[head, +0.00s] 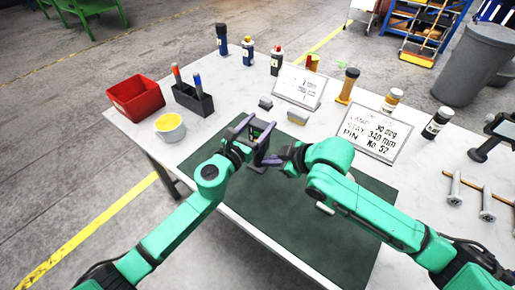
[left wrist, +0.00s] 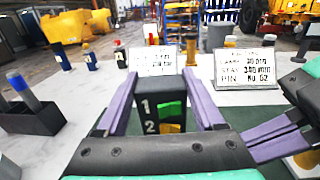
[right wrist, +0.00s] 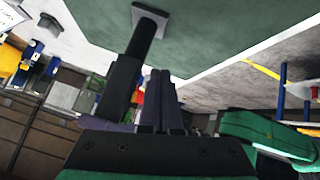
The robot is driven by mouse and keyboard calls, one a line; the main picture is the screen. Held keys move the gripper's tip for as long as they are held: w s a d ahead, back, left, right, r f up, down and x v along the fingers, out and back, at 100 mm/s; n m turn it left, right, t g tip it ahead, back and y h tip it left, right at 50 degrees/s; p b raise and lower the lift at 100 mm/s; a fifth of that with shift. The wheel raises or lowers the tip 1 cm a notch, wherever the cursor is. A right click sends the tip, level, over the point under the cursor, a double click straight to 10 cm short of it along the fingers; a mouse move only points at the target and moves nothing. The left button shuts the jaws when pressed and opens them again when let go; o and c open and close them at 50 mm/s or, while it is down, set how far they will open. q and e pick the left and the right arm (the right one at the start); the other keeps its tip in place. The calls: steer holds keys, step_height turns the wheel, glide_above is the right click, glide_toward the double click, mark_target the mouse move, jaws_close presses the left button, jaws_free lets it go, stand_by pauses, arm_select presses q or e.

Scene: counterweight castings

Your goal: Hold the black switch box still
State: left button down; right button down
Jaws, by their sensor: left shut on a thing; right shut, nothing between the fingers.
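The black switch box (head: 258,133) stands over the dark green mat (head: 297,194). In the left wrist view the switch box (left wrist: 150,108) shows a green switch by a 1 and a yellow switch by a 2. My left gripper (head: 254,139) is shut on it, one purple finger along each side. My right gripper (head: 275,159) is shut and empty, just right of the box; I cannot tell whether it touches. In the right wrist view the box (right wrist: 122,88) shows on a post with a grey foot, beside my shut fingers (right wrist: 160,76).
The front of the mat is clear.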

steer(key=shift+w+a, duration=0.3)
steer(key=shift+w, duration=0.2)
steer(key=shift+w+a, duration=0.25)
steer(key=shift+w, duration=0.2)
steer(key=shift+w, duration=0.1)
stand_by(1.2)
steer(key=shift+w+a, duration=0.2)
steer(key=shift+w, duration=0.1)
arm_select(q)
steer(key=shift+d, duration=0.1)
arm_select(e)
steer(key=shift+w+a, duration=0.15)
steer(key=shift+w, duration=0.2)
arm_select(q)
steer(key=shift+s+f, duration=0.1)
steer(key=shift+s, duration=0.1)
arm_select(e)
steer(key=shift+w+a+r, duration=0.1)
steer(key=shift+w+r, duration=0.1)
steer(key=shift+w, duration=0.05)
stand_by(0.5)
